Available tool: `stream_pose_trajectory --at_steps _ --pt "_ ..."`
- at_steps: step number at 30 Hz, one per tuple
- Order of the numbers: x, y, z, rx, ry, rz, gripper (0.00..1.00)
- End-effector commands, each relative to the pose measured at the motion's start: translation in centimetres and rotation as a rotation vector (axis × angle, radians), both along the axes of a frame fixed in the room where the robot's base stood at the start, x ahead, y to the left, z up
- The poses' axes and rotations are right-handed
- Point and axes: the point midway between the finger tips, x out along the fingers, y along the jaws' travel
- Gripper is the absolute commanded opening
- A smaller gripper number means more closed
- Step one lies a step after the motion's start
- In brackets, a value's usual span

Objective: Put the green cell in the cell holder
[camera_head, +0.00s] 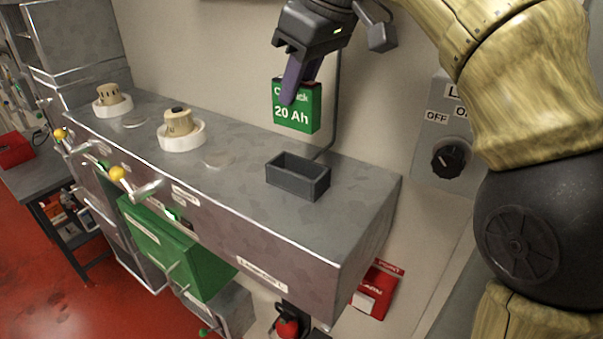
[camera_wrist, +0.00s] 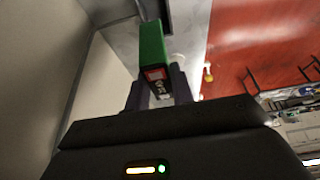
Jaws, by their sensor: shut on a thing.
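The green cell (camera_head: 297,112), a flat block labelled "20 Ah", hangs upright from my gripper (camera_head: 297,82) in the head view. My gripper is shut on the upper part of the cell. The cell is above the cell holder (camera_head: 298,177), an open dark grey rectangular box on the metal bench top, with a gap between them. In the wrist view the green cell (camera_wrist: 152,52) shows between the fingers (camera_wrist: 160,88). The holder's inside looks empty from the head view.
The metal bench (camera_head: 235,205) carries two round beige knobs on white rings, one of them here (camera_head: 180,128). Yellow-knobbed levers (camera_head: 118,173) stick out at its front. A wall panel with a black rotary switch (camera_head: 449,160) is at the right. A thin grey conduit runs behind the holder.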

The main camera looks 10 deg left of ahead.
Motion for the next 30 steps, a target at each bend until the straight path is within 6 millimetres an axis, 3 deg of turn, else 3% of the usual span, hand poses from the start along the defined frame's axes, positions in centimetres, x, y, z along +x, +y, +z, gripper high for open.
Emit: stream_pose_trajectory --at_steps 8,21,30 --pt "-0.1 0.0 -0.1 0.001 -0.001 0.001 0.0" --pt "-0.1 -0.1 -5.4 0.0 0.0 -0.003 0.0" --pt "0.1 -0.1 -6.2 0.001 -0.001 -0.004 0.0"
